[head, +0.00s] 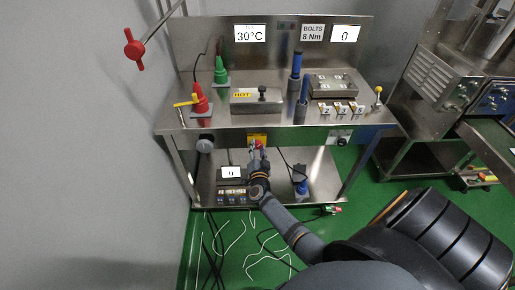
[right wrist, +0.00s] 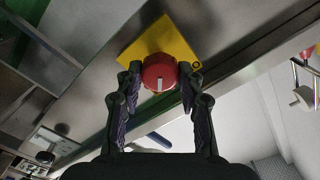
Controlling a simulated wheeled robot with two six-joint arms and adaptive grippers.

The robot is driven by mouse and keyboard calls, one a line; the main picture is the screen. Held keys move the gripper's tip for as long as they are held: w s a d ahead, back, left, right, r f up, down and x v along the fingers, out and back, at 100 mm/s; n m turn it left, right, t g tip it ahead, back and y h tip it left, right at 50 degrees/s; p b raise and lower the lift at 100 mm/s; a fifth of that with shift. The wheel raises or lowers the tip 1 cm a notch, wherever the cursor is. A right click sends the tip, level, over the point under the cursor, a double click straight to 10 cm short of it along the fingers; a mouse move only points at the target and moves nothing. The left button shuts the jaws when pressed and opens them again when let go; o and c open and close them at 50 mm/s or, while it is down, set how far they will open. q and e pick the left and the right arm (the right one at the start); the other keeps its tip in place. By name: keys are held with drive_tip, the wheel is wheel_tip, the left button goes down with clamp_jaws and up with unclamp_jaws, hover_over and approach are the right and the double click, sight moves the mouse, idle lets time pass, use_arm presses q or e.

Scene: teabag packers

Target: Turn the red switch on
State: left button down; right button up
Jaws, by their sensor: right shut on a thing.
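The red switch (right wrist: 159,73) is a round red knob with a white mark, on a yellow plate (right wrist: 185,34). In the head view the yellow plate (head: 262,137) is on the front edge of the steel workbench, with the red knob (head: 256,143) partly hidden by my gripper. My right gripper (right wrist: 157,82) has its two fingers on either side of the knob and is shut on it; in the head view the gripper (head: 257,152) reaches up to the bench front. The white mark runs roughly up and down in the right wrist view. My left gripper is not in view.
The steel bench (head: 220,137) carries red and green cones, a box marked HOT (head: 256,99), blue-topped cylinders and numbered blocks. A grey round knob (head: 205,144) sits left on its front. A lower shelf holds a small display (head: 231,173). Cables lie on the green floor.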

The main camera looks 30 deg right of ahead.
drive_tip(key=shift+f+m, duration=0.1)
drive_tip(key=shift+m, duration=0.3)
drive_tip(key=o, duration=1.2)
drive_tip(key=shift+s+a, duration=0.1)
drive_tip(key=shift+s, duration=0.05)
drive_tip(key=v, duration=1.1)
drive_tip(key=shift+s+a, duration=0.25)
drive_tip(key=shift+s, duration=0.05)
